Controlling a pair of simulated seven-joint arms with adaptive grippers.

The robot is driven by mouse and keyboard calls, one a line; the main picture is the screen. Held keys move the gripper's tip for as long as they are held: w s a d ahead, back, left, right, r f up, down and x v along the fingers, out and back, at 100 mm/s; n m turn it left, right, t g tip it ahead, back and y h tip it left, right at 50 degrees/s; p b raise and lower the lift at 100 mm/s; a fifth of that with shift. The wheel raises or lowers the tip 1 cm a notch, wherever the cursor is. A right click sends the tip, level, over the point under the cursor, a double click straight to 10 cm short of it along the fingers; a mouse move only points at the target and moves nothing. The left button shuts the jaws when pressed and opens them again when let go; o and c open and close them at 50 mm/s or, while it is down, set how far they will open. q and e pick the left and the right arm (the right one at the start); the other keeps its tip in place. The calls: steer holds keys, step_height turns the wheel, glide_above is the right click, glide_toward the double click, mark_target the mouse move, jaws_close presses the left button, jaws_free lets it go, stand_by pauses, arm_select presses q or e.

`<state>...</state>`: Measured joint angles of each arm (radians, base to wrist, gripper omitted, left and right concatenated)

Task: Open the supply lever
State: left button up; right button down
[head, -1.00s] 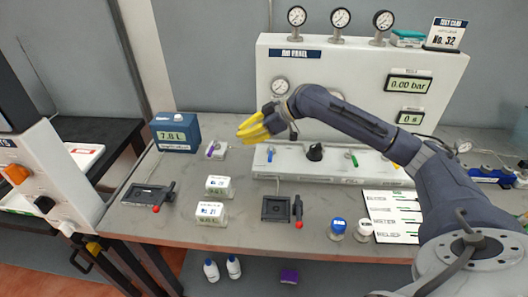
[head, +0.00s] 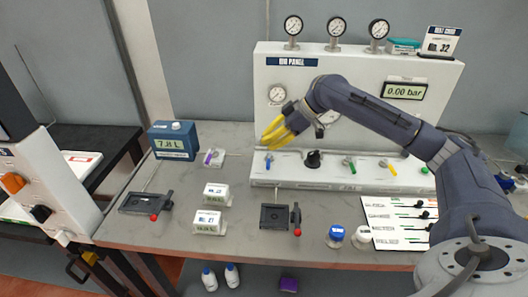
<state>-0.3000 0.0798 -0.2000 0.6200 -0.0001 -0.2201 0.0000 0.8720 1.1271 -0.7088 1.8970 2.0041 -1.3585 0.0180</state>
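The air panel (head: 440,119) stands at the back of the bench, with a low white ledge along its base. A small blue lever (head: 268,160) is on the ledge's left end, beside a black knob (head: 313,158). A green lever (head: 350,165) and a yellow lever (head: 391,167) are further right. I cannot read which lever is labelled supply. My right gripper (head: 270,137), with yellow fingers, hangs above and apart from the blue lever, in front of the panel's left part. Its fingers are seen edge-on, so their opening is unclear. My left gripper is not in view.
A blue box reading 7.8 L (head: 174,141) stands at the left. Two black plates, small white display boxes (head: 209,222), a blue-capped jar (head: 336,235) and a white card (head: 396,223) lie along the front.

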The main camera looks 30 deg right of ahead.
mark_target(269, 160)
steer(key=shift+w+a+f, duration=0.25)
steer(key=shift+a+f, duration=0.1)
steer(key=shift+f, duration=0.95)
steer(key=shift+w+a+f, duration=0.25)
steer(key=shift+a+f, duration=0.15)
steer(key=shift+f, duration=0.95)
steer(key=shift+w+a+f, duration=0.25)
steer(key=shift+a+f, duration=0.1)
steer(key=shift+f, duration=0.95)
steer(key=shift+a+r, duration=0.1)
